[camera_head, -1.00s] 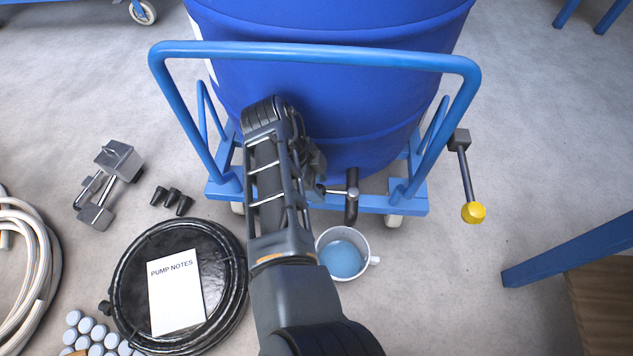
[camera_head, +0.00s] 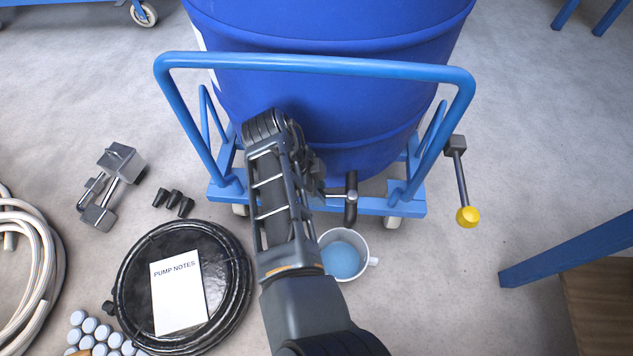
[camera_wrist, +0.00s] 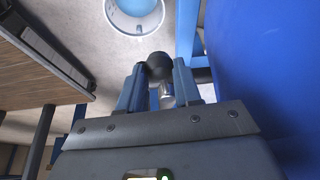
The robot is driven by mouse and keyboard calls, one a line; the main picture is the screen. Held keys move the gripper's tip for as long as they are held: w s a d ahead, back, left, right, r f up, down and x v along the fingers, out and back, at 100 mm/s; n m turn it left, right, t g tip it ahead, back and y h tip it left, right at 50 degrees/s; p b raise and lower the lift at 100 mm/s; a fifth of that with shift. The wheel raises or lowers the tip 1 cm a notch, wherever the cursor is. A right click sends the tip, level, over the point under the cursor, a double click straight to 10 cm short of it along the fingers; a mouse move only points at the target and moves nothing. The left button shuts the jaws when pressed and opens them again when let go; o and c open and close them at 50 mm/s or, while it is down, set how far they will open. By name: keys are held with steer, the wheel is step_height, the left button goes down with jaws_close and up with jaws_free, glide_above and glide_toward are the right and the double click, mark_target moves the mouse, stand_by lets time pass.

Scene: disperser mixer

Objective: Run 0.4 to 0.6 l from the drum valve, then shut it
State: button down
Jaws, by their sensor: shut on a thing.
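A short metal stem runs left from the dark spout toward my gripper (camera_head: 318,182). In the wrist view, my gripper (camera_wrist: 159,85) is shut on a dark round knob (camera_wrist: 160,65), apparently the valve handle; my arm hides this in the head view. A white mug (camera_head: 362,238) with blue liquid stands on the floor below the spout. It also shows in the wrist view (camera_wrist: 134,30). I cannot make out a stream or the valve's setting.
The cradle's blue push bar (camera_head: 320,62) arches in front of the drum. A black hose coil (camera_head: 235,285) with a "PUMP NOTES" sheet (camera_head: 178,292) lies left. A blue-legged wooden table (camera_head: 605,305) stands right.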

steer(key=shift+s+d+r+n+p, duration=0.1)
steer(key=shift+s+r+n+p, duration=0.1)
steer(key=shift+s+n+p, duration=0.4)
steer(key=shift+f+t+p, duration=0.2)
steer(key=shift+t+p, duration=0.1)
steer(key=shift+p, duration=0.05)
steer(key=shift+w, duration=0.1)
steer(key=c, duration=0.8)
jaws_free()
steer(key=shift+r, duration=0.1)
steer(key=p+v, duration=0.2)
steer(key=v, duration=0.5)
steer(key=shift+r+p, duration=0.25)
steer(key=shift+p, duration=0.1)
